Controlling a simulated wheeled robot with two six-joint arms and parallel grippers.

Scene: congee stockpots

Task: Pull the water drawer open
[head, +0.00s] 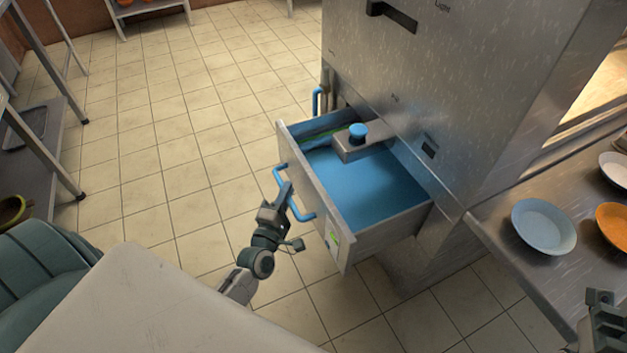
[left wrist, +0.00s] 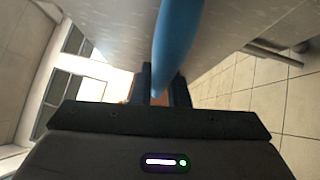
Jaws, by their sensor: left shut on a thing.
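The water drawer (head: 310,195) stands pulled out from the steel cabinet (head: 440,110), with blue water or a blue bottom inside and a small steel box with a blue knob (head: 357,131) at its back. Its blue handle (head: 304,212) is on the front face. My left gripper (head: 284,196) is shut on this handle. In the left wrist view the blue handle (left wrist: 175,45) runs between the two dark fingers (left wrist: 160,85). My right gripper (head: 601,310) is at the lower right over the steel counter; its fingers are too unclear to judge.
A steel counter (head: 500,232) at the right holds a light blue plate (head: 543,226), an orange plate (head: 614,222) and a white bowl (head: 615,168). Another blue handle (head: 316,101) is on the cabinet's left side. Shelving (head: 65,150) stands at the left. The tiled floor (head: 180,130) between is clear.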

